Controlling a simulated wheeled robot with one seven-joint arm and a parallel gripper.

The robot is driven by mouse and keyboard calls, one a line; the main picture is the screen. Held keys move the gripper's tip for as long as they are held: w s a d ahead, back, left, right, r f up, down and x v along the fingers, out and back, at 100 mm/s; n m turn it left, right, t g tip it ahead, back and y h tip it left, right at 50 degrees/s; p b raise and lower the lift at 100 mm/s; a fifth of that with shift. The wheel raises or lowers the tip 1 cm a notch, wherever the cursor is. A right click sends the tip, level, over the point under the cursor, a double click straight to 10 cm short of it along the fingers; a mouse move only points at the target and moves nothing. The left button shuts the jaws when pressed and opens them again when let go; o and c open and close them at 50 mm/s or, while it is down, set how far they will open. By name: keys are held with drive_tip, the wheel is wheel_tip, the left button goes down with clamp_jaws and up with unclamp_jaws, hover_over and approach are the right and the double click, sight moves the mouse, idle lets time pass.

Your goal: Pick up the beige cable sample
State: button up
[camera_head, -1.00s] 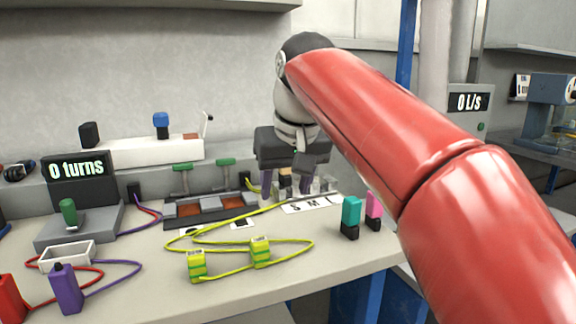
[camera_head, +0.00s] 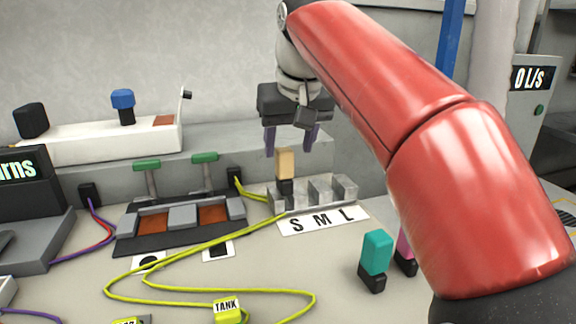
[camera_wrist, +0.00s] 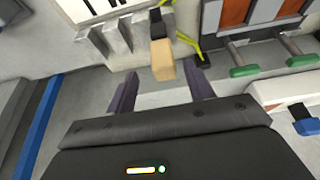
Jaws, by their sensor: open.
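In the wrist view the beige sample (camera_wrist: 162,60) shows between and just beyond the fingertips. My gripper (camera_head: 290,142) is open and empty, with its two purple fingers pointing down just above and behind the sample. In the wrist view my gripper (camera_wrist: 163,82) has its fingers spread on either side of the sample's near end, apart from it.
Other slots of the holder (camera_head: 342,188) are to the right. A teal sample (camera_head: 376,250) and a pink one (camera_head: 407,247) stand at front right. A yellow-green cable (camera_head: 180,262) loops over the bench. Green-handled levers (camera_head: 204,160) and a switch panel (camera_head: 182,220) stand at left.

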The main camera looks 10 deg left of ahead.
sight(283, 172)
drive_tip(key=x, duration=0.2)
drive_tip(key=b+x, duration=0.1)
drive_tip(key=x, duration=0.2)
drive_tip(key=b+x, duration=0.1)
drive_tip(key=x, duration=0.1)
drive_tip(key=shift+s+a+f, duration=0.15)
drive_tip(key=shift+s+f, duration=0.1)
drive_tip(key=shift+s, duration=0.1)
drive_tip(key=shift+c, duration=0.2)
